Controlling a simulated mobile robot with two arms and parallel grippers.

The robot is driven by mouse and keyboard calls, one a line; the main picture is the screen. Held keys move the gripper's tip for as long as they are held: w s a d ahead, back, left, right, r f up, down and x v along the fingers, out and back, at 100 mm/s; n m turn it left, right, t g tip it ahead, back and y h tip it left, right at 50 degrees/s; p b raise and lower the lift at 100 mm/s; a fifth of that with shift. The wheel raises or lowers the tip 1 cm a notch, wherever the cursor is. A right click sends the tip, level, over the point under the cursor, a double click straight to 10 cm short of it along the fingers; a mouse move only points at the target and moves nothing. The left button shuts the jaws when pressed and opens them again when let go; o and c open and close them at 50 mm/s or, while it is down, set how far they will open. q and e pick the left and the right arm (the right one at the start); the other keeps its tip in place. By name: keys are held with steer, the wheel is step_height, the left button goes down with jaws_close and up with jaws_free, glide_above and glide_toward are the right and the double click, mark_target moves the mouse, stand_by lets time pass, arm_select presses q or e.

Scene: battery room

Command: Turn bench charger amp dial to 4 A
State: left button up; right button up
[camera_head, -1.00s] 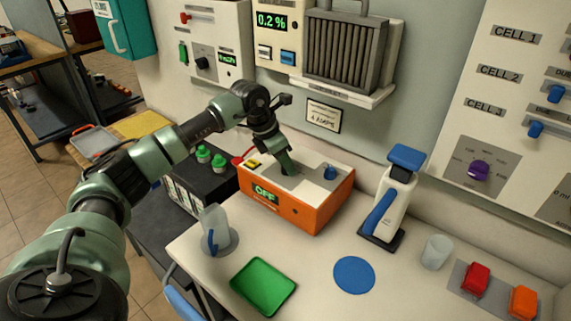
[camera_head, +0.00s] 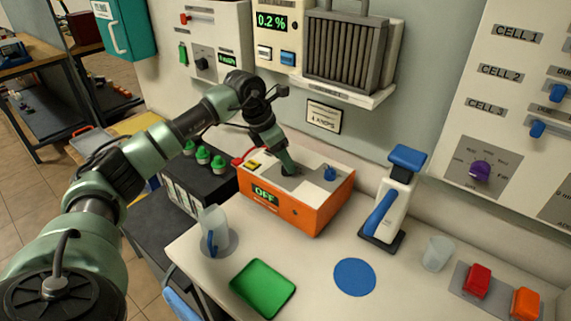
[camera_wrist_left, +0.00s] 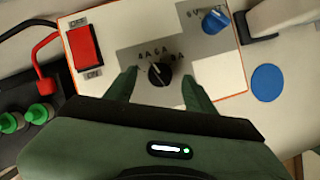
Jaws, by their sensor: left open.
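The bench charger (camera_head: 310,216) is an orange box with a pale top, standing on the white bench. Its front display reads OFF. In the left wrist view, the black amp dial (camera_wrist_left: 161,75) sits on a grey plate, with labels such as 4 A, 6 A and 8 A around it. Its white mark points up and slightly left, near the 4 A and 6 A labels; I cannot tell exactly which. My left gripper (camera_wrist_left: 161,88) is open, with one green finger on each side of the dial. In the head view, the left gripper (camera_head: 288,165) hides most of the dial.
A blue knob (camera_wrist_left: 215,22) and a red switch (camera_wrist_left: 85,45) share the charger's top. A jug (camera_head: 214,230), green tray (camera_head: 263,288), blue disc (camera_head: 354,276) and white-blue device (camera_head: 388,205) stand nearby. Black batteries (camera_head: 190,185) stand to the left.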

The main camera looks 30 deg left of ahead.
arm_select(q)
steer(key=shift+b+v, duration=0.45)
steer(key=shift+v, duration=2.25)
